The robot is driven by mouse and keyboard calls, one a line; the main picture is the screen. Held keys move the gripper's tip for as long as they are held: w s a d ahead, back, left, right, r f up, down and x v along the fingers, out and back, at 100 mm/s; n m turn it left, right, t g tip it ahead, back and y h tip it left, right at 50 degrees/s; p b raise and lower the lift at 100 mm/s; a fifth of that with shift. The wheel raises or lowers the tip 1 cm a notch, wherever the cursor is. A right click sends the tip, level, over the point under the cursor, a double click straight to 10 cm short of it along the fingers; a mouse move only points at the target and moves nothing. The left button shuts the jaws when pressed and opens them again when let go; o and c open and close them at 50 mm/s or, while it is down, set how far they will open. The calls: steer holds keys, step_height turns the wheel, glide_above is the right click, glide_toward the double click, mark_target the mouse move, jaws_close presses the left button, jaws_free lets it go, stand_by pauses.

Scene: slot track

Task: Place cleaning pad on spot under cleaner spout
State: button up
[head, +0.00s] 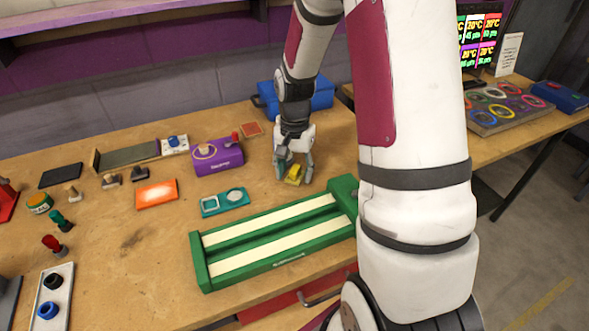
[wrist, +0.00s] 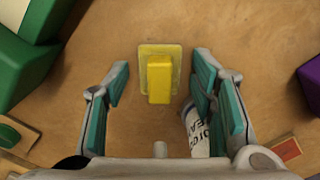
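A yellow piece with a flat square base and a raised block handle, which looks like the cleaning pad (head: 294,175), stands on the wooden table. In the wrist view the yellow piece (wrist: 159,85) lies between my fingertips, with gaps on both sides. My gripper (head: 295,168) is open and pointing down at it; the teal-lined fingers also show in the wrist view (wrist: 161,76). A white object with dark lettering (wrist: 192,135) shows partly behind the right finger. I cannot tell for sure which thing is the cleaner spout or where the spot under it is.
A green track (head: 270,237) with cream strips lies in front of my gripper. A purple box (head: 216,157) stands to its left, a blue case (head: 320,97) behind. A teal tray (head: 225,202) and an orange pad (head: 157,193) lie left. Bare table lies between them.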

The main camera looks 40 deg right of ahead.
mark_target(294, 170)
step_height(294, 170, up, 12)
steer(key=shift+f+p, duration=0.2)
steer(key=shift+p, duration=0.25)
steer(key=s+a+r+n+t, duration=0.1)
steer(key=s+a+r+n, duration=0.4)
steer(key=s+a+r, duration=0.4)
steer(key=s+a+r+n+t, duration=0.1)
steer(key=s+a+n, duration=0.1)
steer(key=s, duration=0.5)
steer(key=s+a+r+n+t, duration=0.1)
steer(key=s+a+n, duration=0.2)
steer(key=s, duration=0.4)
steer(key=shift+s+r+n, duration=0.2)
steer(key=shift+s+n, duration=0.1)
steer(key=shift+n, duration=0.3)
